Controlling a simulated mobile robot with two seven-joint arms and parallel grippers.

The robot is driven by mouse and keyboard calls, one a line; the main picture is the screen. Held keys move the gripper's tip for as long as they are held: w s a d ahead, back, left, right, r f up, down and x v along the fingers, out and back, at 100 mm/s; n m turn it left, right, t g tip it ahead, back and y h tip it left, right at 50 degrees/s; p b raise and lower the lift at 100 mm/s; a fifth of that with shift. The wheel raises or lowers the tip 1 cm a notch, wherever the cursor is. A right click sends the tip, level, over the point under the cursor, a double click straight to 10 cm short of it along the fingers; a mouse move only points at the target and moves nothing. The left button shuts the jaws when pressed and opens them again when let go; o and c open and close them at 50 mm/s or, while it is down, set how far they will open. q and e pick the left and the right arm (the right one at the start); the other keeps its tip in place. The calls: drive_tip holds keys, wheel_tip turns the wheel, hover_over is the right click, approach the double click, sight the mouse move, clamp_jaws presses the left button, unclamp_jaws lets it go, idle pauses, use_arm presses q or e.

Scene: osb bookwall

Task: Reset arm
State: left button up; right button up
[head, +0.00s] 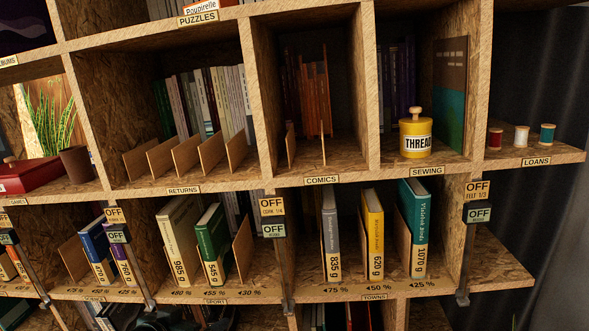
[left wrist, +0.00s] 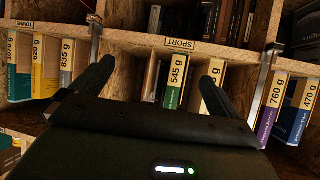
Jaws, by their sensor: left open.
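My left gripper (left wrist: 155,80) is open and empty in the left wrist view, with its two dark fingers spread apart. Behind the gap between them stands the green 545 g book (left wrist: 174,85), with a cream book (left wrist: 212,95) partly hidden by the finger on the right. In the head view, a dark part of my left gripper (head: 185,317) shows at the bottom edge, below the shelf bay with the cream 985 g book (head: 180,245) and the green 545 g book (head: 213,245). My right gripper is in neither view.
A chipboard book wall fills the head view. Metal posts with OFF tags (head: 272,207) stand along its front. A yellow THREAD tin (head: 415,135) and several spools (head: 521,136) are on the upper shelf. A dark curtain (head: 545,220) hangs at right.

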use_arm(q)
drive_tip(key=s+d+f, duration=0.2)
drive_tip(key=s+f, duration=0.6)
drive_tip(key=s, duration=0.4)
drive_tip(key=s+d+f+g+y, duration=0.1)
drive_tip(key=s+d+f, duration=0.2)
drive_tip(key=s+f, duration=0.5)
drive_tip(key=s, duration=0.4)
drive_tip(key=shift+s+f, duration=0.2)
drive_tip(key=shift+f, duration=0.15)
drive_tip(key=shift+d, duration=0.1)
